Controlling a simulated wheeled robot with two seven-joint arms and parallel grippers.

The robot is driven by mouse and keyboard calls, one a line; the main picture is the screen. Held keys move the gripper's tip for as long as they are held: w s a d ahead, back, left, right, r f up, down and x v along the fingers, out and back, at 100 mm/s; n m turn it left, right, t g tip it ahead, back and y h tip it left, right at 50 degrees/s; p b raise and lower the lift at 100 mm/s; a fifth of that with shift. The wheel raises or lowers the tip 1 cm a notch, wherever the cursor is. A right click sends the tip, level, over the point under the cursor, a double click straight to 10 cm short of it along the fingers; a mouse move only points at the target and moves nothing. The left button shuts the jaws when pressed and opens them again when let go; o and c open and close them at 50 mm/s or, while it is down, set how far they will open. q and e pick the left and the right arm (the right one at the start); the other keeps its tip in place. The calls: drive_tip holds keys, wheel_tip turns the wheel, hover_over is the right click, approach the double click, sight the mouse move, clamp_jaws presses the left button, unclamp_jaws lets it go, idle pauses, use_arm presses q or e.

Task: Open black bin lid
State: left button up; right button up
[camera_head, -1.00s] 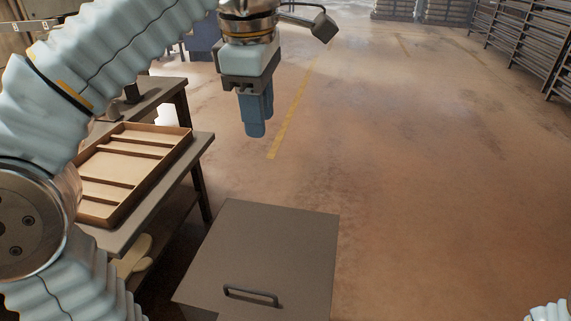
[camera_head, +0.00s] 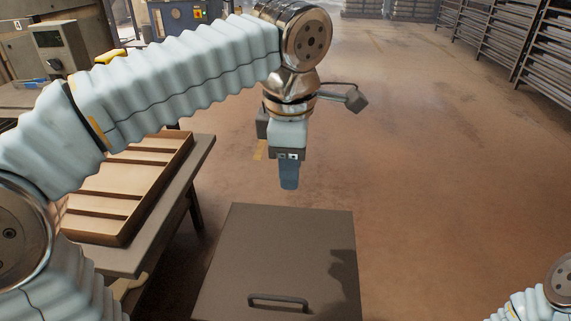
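The bin lid (camera_head: 283,245) is a flat dark grey-brown panel at the bottom middle of the head view. It lies shut, with a dark bar handle (camera_head: 278,300) near its front edge. The bin body is hardly visible below it. My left gripper (camera_head: 289,177) points down above the lid's far edge, well away from the handle. Its blue fingers line up one behind the other, so their gap is hidden. I see nothing held in it. Only a part of my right arm shows at the lower right; its gripper is out of view.
A workbench (camera_head: 172,205) with a wooden compartment tray (camera_head: 125,190) stands left of the bin, partly behind my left arm. Metal racks (camera_head: 500,45) stand at the far right. The floor (camera_head: 440,190) right of the bin is clear.

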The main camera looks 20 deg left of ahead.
use_arm(q)
clamp_jaws()
idle(1.1)
drive_tip(key=c, duration=0.6)
unclamp_jaws()
drive_tip(key=shift+c, duration=0.2)
drive_tip(key=o, duration=0.6)
drive_tip(key=shift+o, duration=0.2)
drive_tip(key=shift+r, duration=0.1)
wheel_tip(320, 180, up, 12)
drive_tip(key=s+p, duration=0.1)
drive_tip(key=p, duration=0.1)
drive_tip(key=shift+s+d, duration=0.25)
drive_tip(key=shift+s, duration=0.1)
